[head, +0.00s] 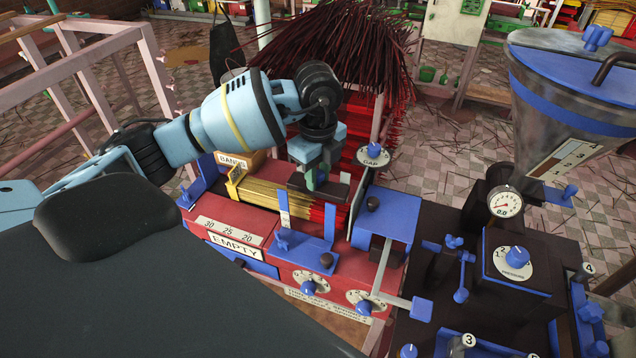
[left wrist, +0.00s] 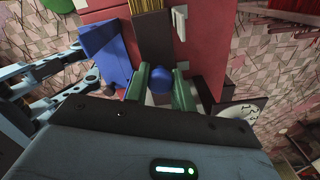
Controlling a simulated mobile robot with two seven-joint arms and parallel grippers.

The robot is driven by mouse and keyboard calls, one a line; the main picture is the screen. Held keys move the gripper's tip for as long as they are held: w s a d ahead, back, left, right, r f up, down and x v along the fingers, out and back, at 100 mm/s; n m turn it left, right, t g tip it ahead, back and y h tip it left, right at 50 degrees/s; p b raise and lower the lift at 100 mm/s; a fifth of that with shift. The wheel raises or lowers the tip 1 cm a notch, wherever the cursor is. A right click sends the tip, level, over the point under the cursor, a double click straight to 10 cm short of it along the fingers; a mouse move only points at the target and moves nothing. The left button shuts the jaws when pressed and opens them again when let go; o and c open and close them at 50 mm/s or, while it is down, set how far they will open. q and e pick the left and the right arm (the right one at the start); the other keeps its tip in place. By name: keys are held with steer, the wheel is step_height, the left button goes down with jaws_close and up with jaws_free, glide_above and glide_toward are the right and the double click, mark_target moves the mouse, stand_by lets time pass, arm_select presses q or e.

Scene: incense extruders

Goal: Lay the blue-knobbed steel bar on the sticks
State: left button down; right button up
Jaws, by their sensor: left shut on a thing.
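My left gripper (head: 310,184) is over the red machine, pointing down. In the left wrist view its green fingers (left wrist: 160,88) are shut on the blue knob (left wrist: 161,79) of the steel bar. The dark bar (head: 335,191) is just under the fingers, and it also shows in the left wrist view (left wrist: 153,38). The yellow sticks with red ends (head: 265,205) lie in the machine's trough. The bar is over the sticks; I cannot tell whether it touches them. The knob is mostly hidden by the fingers in the head view. My right gripper is not in view.
A blue bracket (head: 304,252) stands at the trough's near side. A blue block (head: 388,216) and the GAP dial (head: 373,155) are to the right. A tall bundle of red sticks (head: 350,50) rises behind. A dark machine with a steel hopper (head: 555,100) stands at right.

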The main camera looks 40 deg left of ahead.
mark_target(318, 173)
arm_select(q)
steer(key=shift+f, duration=1.35)
steer(key=shift+f, duration=0.1)
steer(key=c, duration=1.2)
jaws_free()
step_height(318, 173, up, 12)
steer(key=shift+r+p, duration=0.1)
steer(key=shift+p, duration=0.2)
